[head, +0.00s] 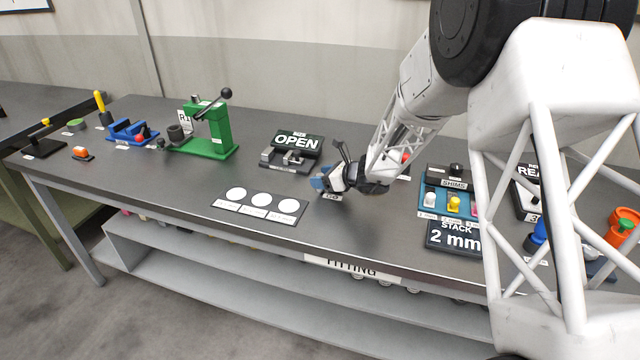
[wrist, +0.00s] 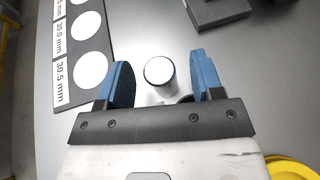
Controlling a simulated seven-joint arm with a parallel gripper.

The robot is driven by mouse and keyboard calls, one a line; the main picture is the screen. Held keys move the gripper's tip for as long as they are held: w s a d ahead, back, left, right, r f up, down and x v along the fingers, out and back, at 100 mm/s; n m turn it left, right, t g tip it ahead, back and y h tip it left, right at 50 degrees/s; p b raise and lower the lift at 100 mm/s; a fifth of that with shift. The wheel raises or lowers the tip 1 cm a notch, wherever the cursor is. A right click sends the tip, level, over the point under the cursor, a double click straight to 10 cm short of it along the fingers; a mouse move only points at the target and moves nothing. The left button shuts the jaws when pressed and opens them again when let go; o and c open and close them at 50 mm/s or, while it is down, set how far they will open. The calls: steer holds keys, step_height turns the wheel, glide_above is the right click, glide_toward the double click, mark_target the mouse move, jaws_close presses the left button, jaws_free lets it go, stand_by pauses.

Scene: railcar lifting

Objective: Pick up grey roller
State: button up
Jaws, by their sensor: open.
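In the wrist view a small grey roller (wrist: 159,72) with a pale round top stands upright on the bench, between and slightly beyond the two blue fingertips. My gripper (wrist: 162,82) is open, with a gap on each side of the roller; neither finger appears to touch it. In the head view my gripper (head: 322,183) is low over the bench, to the right of the white-circle board. The roller is hidden or too small to tell there.
A black board with three white circles (head: 261,200) lies left of my gripper; its labels include 30.5 mm. A grey gauge block with an OPEN sign (head: 296,142) stands behind. A green press (head: 212,135) is farther left. The shims tray (head: 433,185) is to the right.

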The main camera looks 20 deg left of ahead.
steer(key=shift+c, duration=0.4)
jaws_close()
steer(key=shift+r, duration=0.15)
steer(key=shift+r, duration=0.85)
steer(key=shift+s+d+r, duration=0.15)
steer(key=shift+s+r, duration=0.05)
steer(key=shift+r, duration=0.65)
steer(key=s+d+r, duration=0.1)
steer(key=s+d, duration=0.6)
steer(key=s, duration=0.6)
steer(key=shift+s+d+r, duration=0.15)
steer(key=shift+s+d, duration=0.1)
steer(key=shift+d, duration=0.1)
